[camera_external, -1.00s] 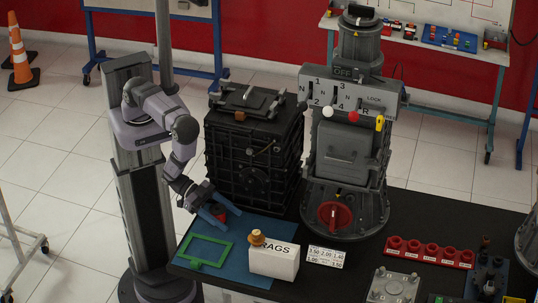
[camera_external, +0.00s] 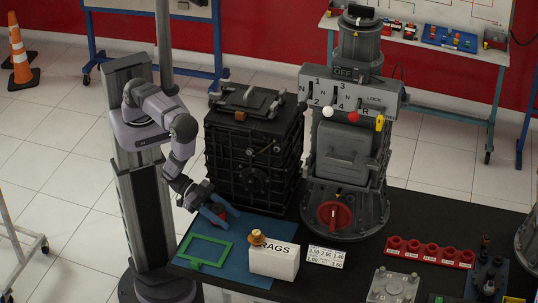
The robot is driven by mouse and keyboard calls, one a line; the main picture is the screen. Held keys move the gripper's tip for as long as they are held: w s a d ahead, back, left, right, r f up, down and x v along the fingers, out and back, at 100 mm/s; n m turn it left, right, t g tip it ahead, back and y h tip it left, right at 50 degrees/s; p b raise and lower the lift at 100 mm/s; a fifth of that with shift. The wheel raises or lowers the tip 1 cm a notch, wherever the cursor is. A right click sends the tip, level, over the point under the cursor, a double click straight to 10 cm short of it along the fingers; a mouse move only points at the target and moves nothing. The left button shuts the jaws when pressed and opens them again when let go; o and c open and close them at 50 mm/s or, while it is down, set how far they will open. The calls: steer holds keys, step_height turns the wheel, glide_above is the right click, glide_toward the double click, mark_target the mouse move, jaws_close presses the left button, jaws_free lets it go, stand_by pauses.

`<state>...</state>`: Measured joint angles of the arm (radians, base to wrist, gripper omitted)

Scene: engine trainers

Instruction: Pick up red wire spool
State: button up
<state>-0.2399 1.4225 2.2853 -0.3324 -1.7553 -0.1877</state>
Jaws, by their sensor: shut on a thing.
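The red wire spool (camera_external: 219,215) is a small red thing at the back of the blue mat (camera_external: 234,269), in front of the black ribbed case. My gripper (camera_external: 216,217) has blue fingers and reaches down to it from the left. The fingers are shut on the spool and hide part of it. I cannot tell whether the spool still touches the mat.
The black case (camera_external: 252,150) stands close behind my gripper. A green frame (camera_external: 227,252) lies on the mat in front. A white RAGS box (camera_external: 274,263) with a copper-coloured piece on top stands to the right. The grey controller trainer (camera_external: 347,170) rises further right.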

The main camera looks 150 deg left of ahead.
step_height(320, 180, up, 7)
steer(key=b, duration=0.1)
steer(key=w+d+b, duration=0.2)
steer(key=w+d, duration=0.2)
steer(key=w+d+b, duration=0.2)
steer(key=w+d, duration=0.3)
steer(key=w+d+b, duration=0.2)
steer(key=w+d, duration=0.3)
steer(key=shift+f, duration=0.25)
